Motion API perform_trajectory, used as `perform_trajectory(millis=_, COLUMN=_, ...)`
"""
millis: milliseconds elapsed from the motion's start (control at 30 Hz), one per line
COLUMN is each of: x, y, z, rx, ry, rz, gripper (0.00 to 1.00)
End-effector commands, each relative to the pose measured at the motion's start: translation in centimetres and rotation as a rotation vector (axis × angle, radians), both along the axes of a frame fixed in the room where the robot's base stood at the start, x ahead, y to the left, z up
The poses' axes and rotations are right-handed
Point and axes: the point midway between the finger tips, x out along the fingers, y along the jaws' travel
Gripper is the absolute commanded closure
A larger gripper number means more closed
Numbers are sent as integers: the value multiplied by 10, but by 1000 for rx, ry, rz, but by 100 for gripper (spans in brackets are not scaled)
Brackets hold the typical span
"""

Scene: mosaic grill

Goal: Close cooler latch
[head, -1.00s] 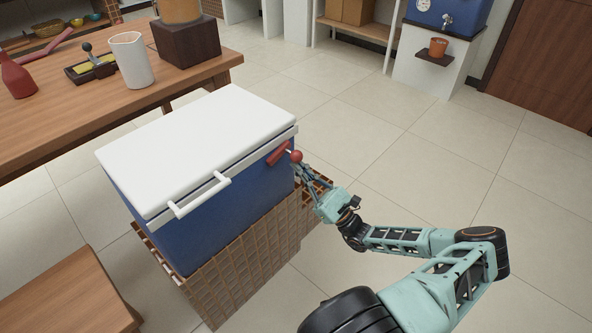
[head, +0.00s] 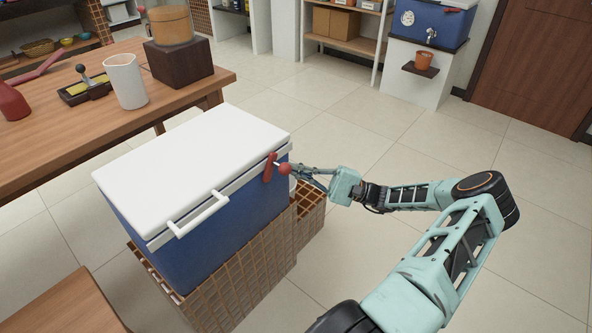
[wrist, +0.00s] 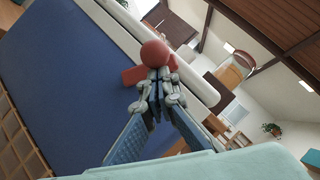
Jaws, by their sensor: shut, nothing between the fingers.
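The blue cooler (head: 222,231) with a white lid (head: 190,165) stands on a tiled block, and the lid looks down. The red latch (head: 269,167) is on the cooler's front near its right end and stands nearly upright, with a red ball knob (head: 285,169) sticking out. My gripper (head: 294,171) is at the knob from the right. In the wrist view my gripper (wrist: 157,88) is shut with nothing between the fingers, its tips right at the red knob (wrist: 154,53). The latch's red bar (wrist: 134,76) shows partly behind the knob and fingertips.
A white handle (head: 199,213) sticks out from the lid's front. A wooden table (head: 100,130) with a white pitcher (head: 126,82) is behind the cooler at left. A wooden surface (head: 62,308) is at lower left. The tiled floor (head: 390,140) at right is free.

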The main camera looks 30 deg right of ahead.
Motion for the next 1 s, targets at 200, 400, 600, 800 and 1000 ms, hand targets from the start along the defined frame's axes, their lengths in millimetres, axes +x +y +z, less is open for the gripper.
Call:
perform_trajectory(millis=200, x=-2, y=5, z=14, rx=-173, ry=-63, rz=2, gripper=100)
perform_trajectory(millis=400, x=-4, y=9, z=19, rx=-289, ry=-105, rz=3, gripper=100)
perform_trajectory(millis=600, x=-5, y=13, z=20, rx=-280, ry=-102, rz=1, gripper=100)
perform_trajectory(millis=800, x=-5, y=14, z=21, rx=-279, ry=-101, rz=1, gripper=100)
perform_trajectory(millis=1000, x=-5, y=14, z=21, rx=-278, ry=-101, rz=1, gripper=100)
